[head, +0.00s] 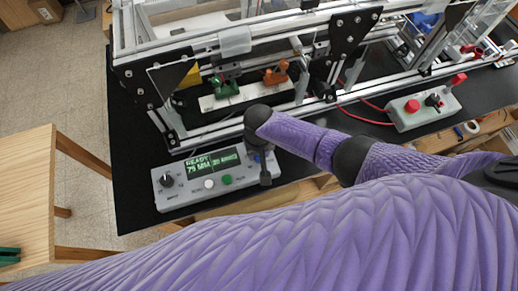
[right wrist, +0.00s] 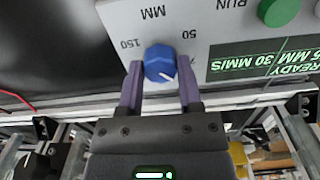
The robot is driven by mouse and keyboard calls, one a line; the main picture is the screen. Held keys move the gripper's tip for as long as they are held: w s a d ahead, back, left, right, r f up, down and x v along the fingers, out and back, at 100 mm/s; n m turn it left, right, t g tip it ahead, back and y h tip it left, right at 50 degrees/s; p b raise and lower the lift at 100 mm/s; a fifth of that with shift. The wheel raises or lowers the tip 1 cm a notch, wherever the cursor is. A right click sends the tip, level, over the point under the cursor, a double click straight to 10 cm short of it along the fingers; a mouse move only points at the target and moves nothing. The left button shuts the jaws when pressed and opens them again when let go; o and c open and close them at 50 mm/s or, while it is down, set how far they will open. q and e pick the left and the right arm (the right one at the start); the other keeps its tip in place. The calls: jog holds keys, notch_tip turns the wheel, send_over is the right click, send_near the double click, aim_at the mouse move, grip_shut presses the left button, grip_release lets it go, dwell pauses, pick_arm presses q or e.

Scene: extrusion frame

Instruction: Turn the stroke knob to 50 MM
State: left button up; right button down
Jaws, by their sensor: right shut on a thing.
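The grey control box (head: 190,190) sits at the front of the black table, with a lit display (head: 210,162) reading READY, 75 MM and 30 MM/S. My right gripper (head: 264,168) points down over the box's right end in the head view and hides the knob there. In the right wrist view, the blue stroke knob (right wrist: 159,60) sits between the fingers of my right gripper (right wrist: 160,68), which is shut on it. The view is upside down, with 150 left of the knob and 50 right. The knob's white mark points to the lower right. My left gripper is not in view.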

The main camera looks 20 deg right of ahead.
jog(key=n, duration=0.3)
jog(key=shift+n, duration=0.4)
jog(key=n, duration=0.3)
jog(key=shift+n+p, duration=0.3)
jog(key=shift+p, duration=0.05)
jog(key=n, duration=0.4)
jog(key=shift+w+n, duration=0.1)
jog(key=shift+n, duration=1.9)
jog(key=shift+c, duration=1.3)
grip_release()
